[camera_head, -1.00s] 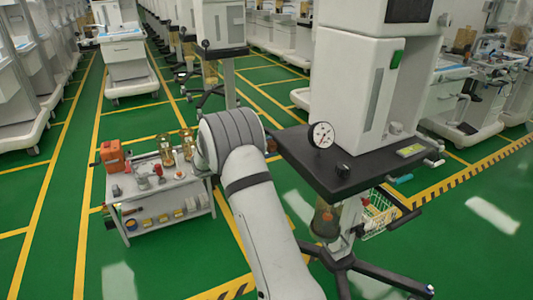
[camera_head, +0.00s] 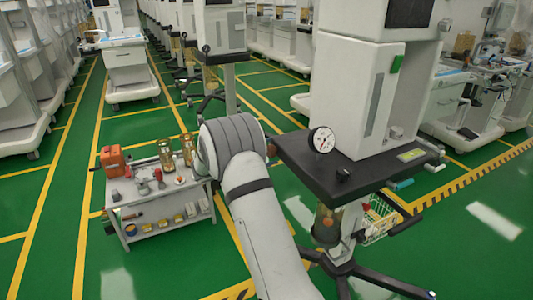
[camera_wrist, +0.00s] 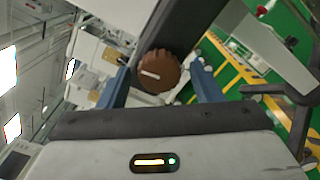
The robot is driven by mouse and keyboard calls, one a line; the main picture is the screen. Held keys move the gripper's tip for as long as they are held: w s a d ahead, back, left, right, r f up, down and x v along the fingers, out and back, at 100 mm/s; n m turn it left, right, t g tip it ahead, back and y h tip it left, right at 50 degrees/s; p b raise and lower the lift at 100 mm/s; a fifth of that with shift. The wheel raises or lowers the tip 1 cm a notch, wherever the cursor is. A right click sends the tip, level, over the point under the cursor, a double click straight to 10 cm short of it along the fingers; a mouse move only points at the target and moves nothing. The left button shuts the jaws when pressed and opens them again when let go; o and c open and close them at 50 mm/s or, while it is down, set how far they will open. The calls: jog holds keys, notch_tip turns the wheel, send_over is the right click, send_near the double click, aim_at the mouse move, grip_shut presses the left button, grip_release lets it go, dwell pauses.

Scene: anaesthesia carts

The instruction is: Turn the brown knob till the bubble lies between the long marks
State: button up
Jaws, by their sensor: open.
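The brown knob (camera_wrist: 158,71) shows in the wrist view, round with a ribbed rim and a pale bar on its face. My gripper (camera_wrist: 161,78) is open, with one blue-grey finger on each side of the knob. Gaps show between the fingers and the knob, and I cannot tell whether either touches it. The bubble and the long marks are not visible in either view.
A machine on a dark shelf (camera_head: 300,163) stands right of my arm, bearing a round dial gauge (camera_head: 322,139) and a small black knob (camera_head: 343,174). A tool trolley (camera_head: 160,190) with an orange box (camera_head: 112,160) stands at the left. Green floor is clear at front left.

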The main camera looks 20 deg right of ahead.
jog(key=a, duration=0.7)
jog(key=shift+s+a+p, duration=0.15)
jog(key=shift+a+p, duration=0.25)
jog(key=shift+r, duration=0.1)
